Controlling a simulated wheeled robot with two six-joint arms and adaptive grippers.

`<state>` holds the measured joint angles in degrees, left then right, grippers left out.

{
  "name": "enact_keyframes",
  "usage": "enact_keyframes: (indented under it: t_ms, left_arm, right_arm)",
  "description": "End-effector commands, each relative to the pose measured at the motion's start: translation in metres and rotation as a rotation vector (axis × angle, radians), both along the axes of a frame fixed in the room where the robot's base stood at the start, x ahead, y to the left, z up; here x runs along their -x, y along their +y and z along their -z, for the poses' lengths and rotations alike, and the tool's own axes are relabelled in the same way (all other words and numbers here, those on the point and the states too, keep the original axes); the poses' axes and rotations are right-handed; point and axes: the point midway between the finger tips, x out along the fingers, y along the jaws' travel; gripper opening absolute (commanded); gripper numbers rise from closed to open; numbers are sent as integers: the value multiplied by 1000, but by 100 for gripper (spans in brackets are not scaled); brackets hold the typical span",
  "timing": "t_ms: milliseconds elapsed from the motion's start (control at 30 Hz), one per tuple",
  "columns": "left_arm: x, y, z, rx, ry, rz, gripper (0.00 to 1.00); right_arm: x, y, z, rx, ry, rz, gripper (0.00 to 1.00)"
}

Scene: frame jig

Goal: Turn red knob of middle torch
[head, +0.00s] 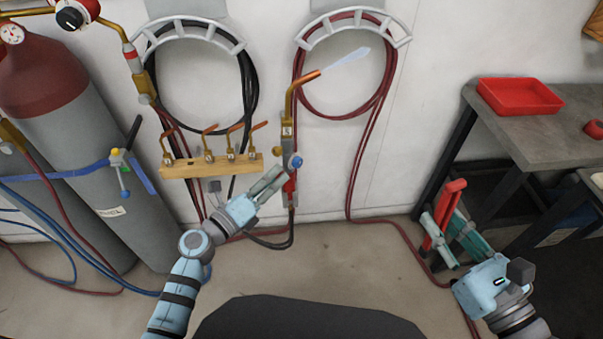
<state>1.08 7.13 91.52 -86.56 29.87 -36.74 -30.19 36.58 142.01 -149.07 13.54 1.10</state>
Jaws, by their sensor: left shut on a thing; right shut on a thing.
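A torch (287,125) with a brass neck and copper tip stands upright in the middle of the head view. A pale bluish-white flame (347,59) extends from its tip to the upper right. A blue knob (296,161) shows on its right side. Below it is a red part (291,186); I cannot tell whether this is the red knob or part of the handle. My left gripper (279,182) is shut on the torch at its lower body, and its fingers hide part of it. My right gripper (452,228) is shut on a red object (441,213) at the lower right.
A wooden rack (212,166) with several brass nozzles is on the wall. Black hose (250,85) and red hose (390,80) hang from wall hooks. Gas cylinders (80,130) stand at left. A workbench (550,125) with a red tray (519,96) is at right.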

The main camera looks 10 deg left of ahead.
Motion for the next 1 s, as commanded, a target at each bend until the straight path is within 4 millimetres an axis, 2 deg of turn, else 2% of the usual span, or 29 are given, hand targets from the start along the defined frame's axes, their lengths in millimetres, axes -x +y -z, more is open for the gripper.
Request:
enact_keyframes:
  t_ms: [500, 533, 633, 1000]
  left_arm:
    - [0, 0, 0, 20, 9, 1, 0]
    - [0, 0, 0, 20, 9, 1, 26]
    - [0, 0, 0, 20, 10, 0, 42]
    - [6, 4, 1, 18, 10, 0, 42]
  right_arm:
    - [0, 0, -2, 0, 0, 0, 0]
    - [0, 0, -2, 0, 0, 0, 0]
    - [0, 0, -2, 0, 0, 0, 0]
    - [0, 0, -2, 0, 0, 0, 0]
